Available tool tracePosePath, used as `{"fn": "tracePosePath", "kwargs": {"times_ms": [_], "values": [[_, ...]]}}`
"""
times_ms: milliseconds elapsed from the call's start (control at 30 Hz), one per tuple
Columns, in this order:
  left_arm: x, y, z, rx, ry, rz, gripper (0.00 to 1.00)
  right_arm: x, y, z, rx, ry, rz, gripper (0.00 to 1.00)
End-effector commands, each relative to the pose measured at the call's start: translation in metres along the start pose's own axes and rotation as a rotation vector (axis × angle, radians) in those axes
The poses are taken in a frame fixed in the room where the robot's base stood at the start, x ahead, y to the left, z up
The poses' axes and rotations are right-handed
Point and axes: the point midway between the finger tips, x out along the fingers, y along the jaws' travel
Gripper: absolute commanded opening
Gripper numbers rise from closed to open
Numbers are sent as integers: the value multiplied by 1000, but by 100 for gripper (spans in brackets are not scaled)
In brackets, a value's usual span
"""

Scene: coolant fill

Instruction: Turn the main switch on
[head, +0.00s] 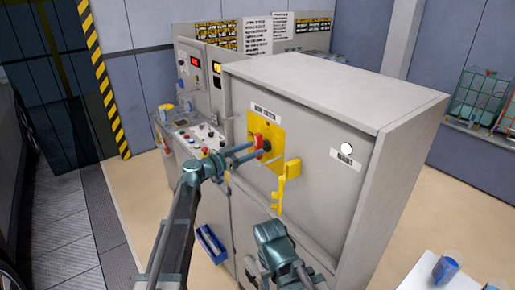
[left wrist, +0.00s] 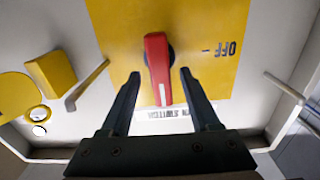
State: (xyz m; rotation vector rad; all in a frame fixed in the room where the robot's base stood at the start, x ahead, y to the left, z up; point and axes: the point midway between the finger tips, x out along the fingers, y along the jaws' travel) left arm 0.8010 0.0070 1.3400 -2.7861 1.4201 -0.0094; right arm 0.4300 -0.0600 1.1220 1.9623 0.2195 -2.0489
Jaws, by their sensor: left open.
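The main switch is a red rotary handle (head: 258,140) on a yellow plate (head: 275,128) on the grey cabinet's front. In the left wrist view the red handle (left wrist: 156,60) has a white mark at its lower end, pointing towards the upside-down label plate (left wrist: 165,114). The word OFF (left wrist: 230,45) is on the plate to its right. My left gripper (head: 254,150) is open at the switch. In the left wrist view its fingers (left wrist: 159,75) lie on either side of the handle, with gaps visible. My right arm's teal end (head: 273,240) is below; its jaws are unclear.
A yellow block (head: 292,167) with a hanging yellow part (head: 281,190) sits right of the switch. A control desk (head: 195,133) with buttons is to the left. A white round knob (head: 347,149) is on the cabinet's right. Floor shows on the left.

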Motion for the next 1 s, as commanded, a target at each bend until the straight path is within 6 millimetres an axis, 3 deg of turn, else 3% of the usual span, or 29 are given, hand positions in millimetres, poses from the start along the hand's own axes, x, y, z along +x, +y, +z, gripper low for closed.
{"fn": "tracePosePath", "kwargs": {"times_ms": [33,200,500,1000], "values": [[-15,2,0,0,0,-3,62,0,0,0,0,0,0,50],[-53,2,0,0,0,-3,62,0,0,0,0,0,0,50],[-98,1,0,1,-1,0,62,0,0,0,0,0,0,50],[-108,1,1,0,-2,2,62,0,0,0,0,0,0,50]]}}
